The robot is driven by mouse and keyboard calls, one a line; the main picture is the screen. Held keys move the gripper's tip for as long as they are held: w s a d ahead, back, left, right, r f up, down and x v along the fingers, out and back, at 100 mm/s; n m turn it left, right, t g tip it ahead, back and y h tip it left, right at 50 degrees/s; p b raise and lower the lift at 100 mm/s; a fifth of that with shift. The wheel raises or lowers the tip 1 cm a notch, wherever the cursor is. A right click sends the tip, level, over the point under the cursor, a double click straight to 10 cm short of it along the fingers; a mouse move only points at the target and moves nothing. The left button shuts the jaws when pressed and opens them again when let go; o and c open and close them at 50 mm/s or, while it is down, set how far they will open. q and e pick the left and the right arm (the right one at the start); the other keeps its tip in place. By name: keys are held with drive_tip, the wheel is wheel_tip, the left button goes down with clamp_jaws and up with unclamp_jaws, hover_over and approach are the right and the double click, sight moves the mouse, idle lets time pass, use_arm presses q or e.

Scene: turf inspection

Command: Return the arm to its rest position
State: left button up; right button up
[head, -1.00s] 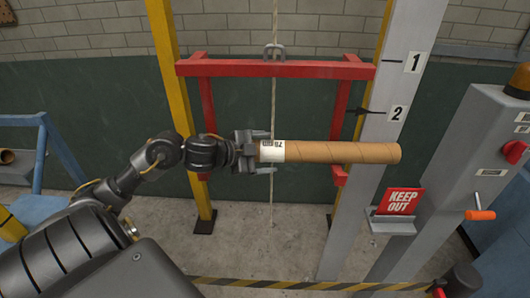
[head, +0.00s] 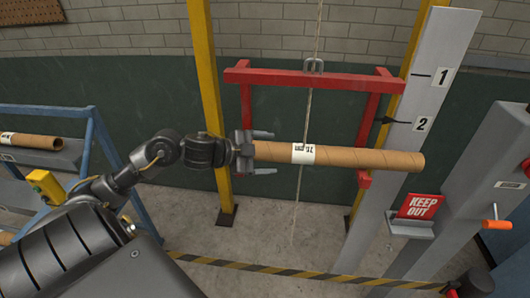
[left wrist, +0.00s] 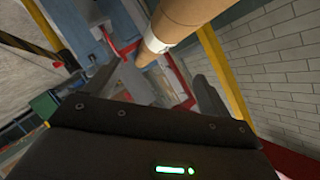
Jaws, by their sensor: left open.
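My left gripper (head: 274,152) is near the middle of the head view, with its two fingers spread apart above and below the left end of a brown cardboard tube. The tube (head: 365,159) lies roughly level, with a white label (head: 303,153) around it. In the left wrist view the tube (left wrist: 187,18) runs in from the top, its white band (left wrist: 150,45) above the spread fingers. I cannot tell whether the fingers touch the tube, or what supports it. My left arm reaches out from the lower left. My right gripper is not in view.
A red frame (head: 300,78) with a hanging rope (head: 299,215) stands behind the tube. Yellow posts, a grey numbered post (head: 405,150) and a KEEP OUT sign (head: 419,207) stand around. A blue rack (head: 95,150) with another tube (head: 38,140) is at left. A striped barrier (head: 262,268) crosses low.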

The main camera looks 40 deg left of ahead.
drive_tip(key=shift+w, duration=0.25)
